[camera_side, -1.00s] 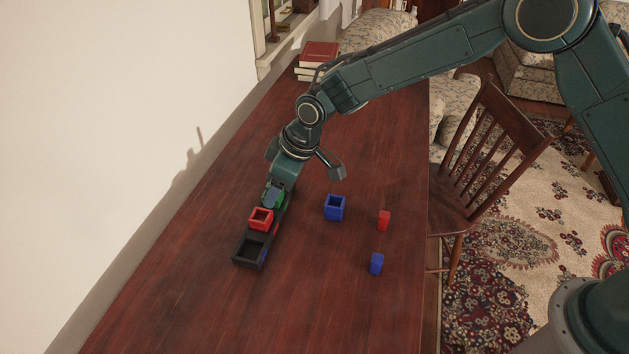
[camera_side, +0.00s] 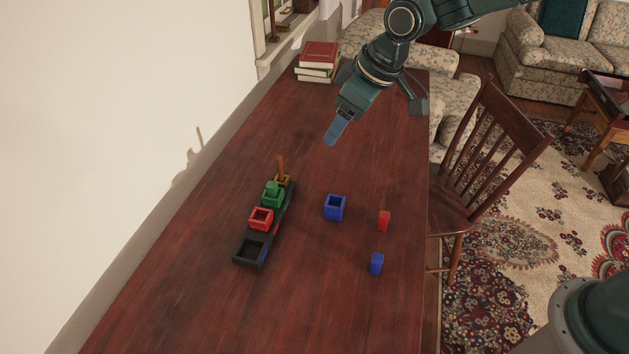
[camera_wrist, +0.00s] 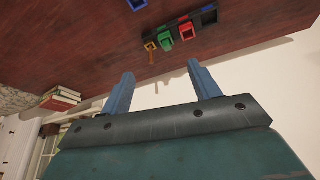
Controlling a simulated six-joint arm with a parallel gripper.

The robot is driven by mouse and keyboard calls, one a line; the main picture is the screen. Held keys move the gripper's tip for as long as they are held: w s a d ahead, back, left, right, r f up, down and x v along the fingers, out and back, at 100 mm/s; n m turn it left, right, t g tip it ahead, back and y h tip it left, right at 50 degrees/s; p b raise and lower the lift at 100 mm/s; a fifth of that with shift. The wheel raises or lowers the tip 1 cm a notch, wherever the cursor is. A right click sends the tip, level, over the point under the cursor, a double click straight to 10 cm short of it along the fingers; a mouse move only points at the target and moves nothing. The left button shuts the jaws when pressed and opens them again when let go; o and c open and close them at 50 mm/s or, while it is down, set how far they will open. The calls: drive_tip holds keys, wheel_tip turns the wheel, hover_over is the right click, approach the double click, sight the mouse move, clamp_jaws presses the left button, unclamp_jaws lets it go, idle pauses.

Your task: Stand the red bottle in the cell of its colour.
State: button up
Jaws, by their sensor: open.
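The red bottle (camera_side: 384,220), a small block-like shape, stands on the table at the right in the side view. The red cell (camera_side: 261,218) is an open box in the dark rack (camera_side: 241,262); it looks empty and also shows in the wrist view (camera_wrist: 187,32). My gripper (camera_side: 334,135) is open and empty, raised above the table beyond the rack and well away from the red bottle. Its two blue fingers stand apart in the wrist view (camera_wrist: 158,75). The red bottle is not in the wrist view.
A green piece (camera_side: 272,188) stands in the green cell, a brown one (camera_side: 281,165) in the yellow cell. The rack's near black space is empty. A blue box (camera_side: 335,208) and a blue bottle (camera_side: 376,264) stand apart on the table. Books (camera_side: 318,60) lie at the far end.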

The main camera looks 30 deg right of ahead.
drive_tip(key=s+d+r+m+h, duration=0.1)
drive_tip(key=s+d+r+m, duration=0.15)
drive_tip(key=s+d, duration=0.35)
drive_tip(key=s+d+r+m+t, duration=0.1)
drive_tip(key=s+d+r, duration=0.3)
drive_tip(key=s, duration=0.4)
drive_tip(key=s+d+r+m+h, duration=0.1)
drive_tip(key=s+d+r, duration=0.3)
drive_tip(key=s+d, duration=0.2)
drive_tip(key=s+d+f+m, duration=0.2)
drive_tip(key=s, duration=0.7)
drive_tip(key=shift+d+f, duration=0.15)
drive_tip(key=shift+d, duration=0.15)
